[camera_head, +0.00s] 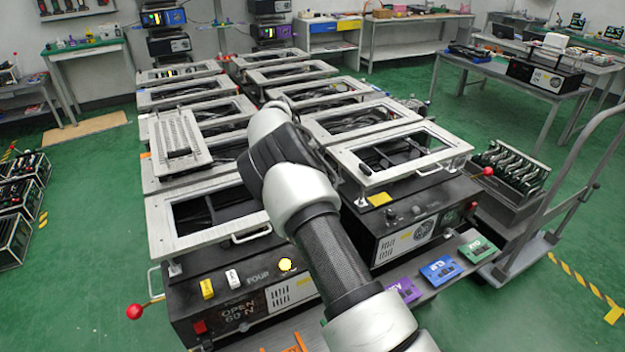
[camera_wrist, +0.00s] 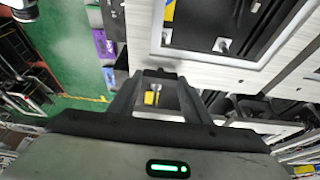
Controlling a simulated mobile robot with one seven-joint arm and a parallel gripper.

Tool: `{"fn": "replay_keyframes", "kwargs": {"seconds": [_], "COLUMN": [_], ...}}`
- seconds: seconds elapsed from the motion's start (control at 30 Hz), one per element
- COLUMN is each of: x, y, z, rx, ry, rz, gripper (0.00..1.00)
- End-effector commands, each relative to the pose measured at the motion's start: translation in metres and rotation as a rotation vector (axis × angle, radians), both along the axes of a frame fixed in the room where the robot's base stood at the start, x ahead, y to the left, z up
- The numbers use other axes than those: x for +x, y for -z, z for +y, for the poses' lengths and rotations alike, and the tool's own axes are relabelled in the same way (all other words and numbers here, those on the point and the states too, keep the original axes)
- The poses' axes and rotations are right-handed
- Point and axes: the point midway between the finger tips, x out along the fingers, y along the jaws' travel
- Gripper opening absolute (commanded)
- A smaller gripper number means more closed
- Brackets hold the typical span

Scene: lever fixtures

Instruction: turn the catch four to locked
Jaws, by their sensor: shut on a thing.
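My arm crosses the middle of the head view and hides my gripper there. In the wrist view the dark fingers of my gripper (camera_wrist: 158,76) are shut on a part that is mostly hidden. A small silver and yellow piece (camera_wrist: 152,97) shows between them. I cannot tell which catch it belongs to.
The near right fixture (camera_head: 400,160) has a red-ball lever (camera_head: 488,171) at its right. Blue (camera_head: 440,269) and green (camera_head: 478,250) blocks lie on a ledge in front. A trolley rail (camera_head: 560,170) stands at the right.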

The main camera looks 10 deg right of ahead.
Motion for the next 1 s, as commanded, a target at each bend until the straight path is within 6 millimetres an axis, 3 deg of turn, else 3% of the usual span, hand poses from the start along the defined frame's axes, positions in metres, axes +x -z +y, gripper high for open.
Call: {"fn": "replay_keyframes", "kwargs": {"seconds": [0.27,0.3,0.4,0.77,1.0], "x": [0.000,0.000,0.000,0.000,-0.004], "y": [0.000,0.000,0.000,-0.004,-0.043], "z": [0.001,0.001,0.001,0.002,0.018], "rx": [0.003,0.003,0.002,0.001,0.004], "ry": [0.002,0.002,0.001,0.001,-0.001], "rz": [-0.001,-0.001,-0.001,-0.001,-0.005], "gripper": [0.21,0.49,0.62,0.62,0.62]}}
